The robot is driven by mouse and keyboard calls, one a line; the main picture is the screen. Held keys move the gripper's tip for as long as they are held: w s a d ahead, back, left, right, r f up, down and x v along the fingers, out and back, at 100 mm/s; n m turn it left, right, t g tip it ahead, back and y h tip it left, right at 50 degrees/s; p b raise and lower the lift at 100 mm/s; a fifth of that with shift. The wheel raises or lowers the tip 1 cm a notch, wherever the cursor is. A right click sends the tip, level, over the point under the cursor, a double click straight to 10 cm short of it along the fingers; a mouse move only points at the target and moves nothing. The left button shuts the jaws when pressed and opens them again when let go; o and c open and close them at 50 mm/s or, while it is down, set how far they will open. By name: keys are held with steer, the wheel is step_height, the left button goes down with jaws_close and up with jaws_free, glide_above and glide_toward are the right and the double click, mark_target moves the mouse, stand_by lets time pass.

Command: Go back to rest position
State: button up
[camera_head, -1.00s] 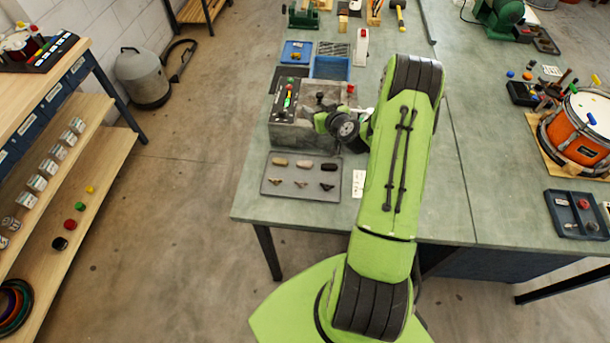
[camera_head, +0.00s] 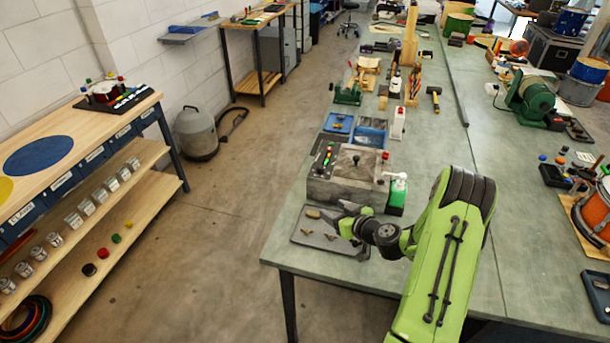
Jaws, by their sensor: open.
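My green arm reaches in from the lower right over the near end of the green-topped bench (camera_head: 312,262). My gripper (camera_head: 328,215) is open, just above the grey tray (camera_head: 310,240) at the bench's near left corner. A tan piece (camera_head: 313,213) and some small brown pieces (camera_head: 307,240) show on the tray. My wrist and gripper hide the tray's right part. I see nothing held between the fingers, though they are small in this view.
A grey box-shaped machine (camera_head: 345,180) with a knob stands just beyond the tray. A green and white bottle (camera_head: 398,193) is beside it. An orange drum (camera_head: 597,215) stands at the right. A wooden shelf unit (camera_head: 150,195) is at the left, with clear floor between.

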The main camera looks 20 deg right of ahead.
steer(key=s+a+r+n+g+y, duration=0.1)
steer(key=s+a+r+n+g, duration=0.2)
steer(key=a+r, duration=0.45)
steer(key=s+a+r+n+g, duration=0.1)
steer(key=s+a+r+g, duration=0.2)
steer(key=s+a+r, duration=0.4)
steer(key=s+r+m+g+h, duration=0.1)
steer(key=s+r+m+h, duration=0.1)
steer(key=s, duration=0.8)
steer(key=s+r+m+h+b, duration=0.1)
steer(key=s+r+m, duration=0.3)
steer(key=s, duration=0.6)
steer(key=shift+s+a+r+m+g+h, duration=0.15)
steer(key=shift+a+r+m+g+h, duration=0.15)
steer(key=shift+r+g+h, duration=0.15)
steer(key=shift+s, duration=0.1)
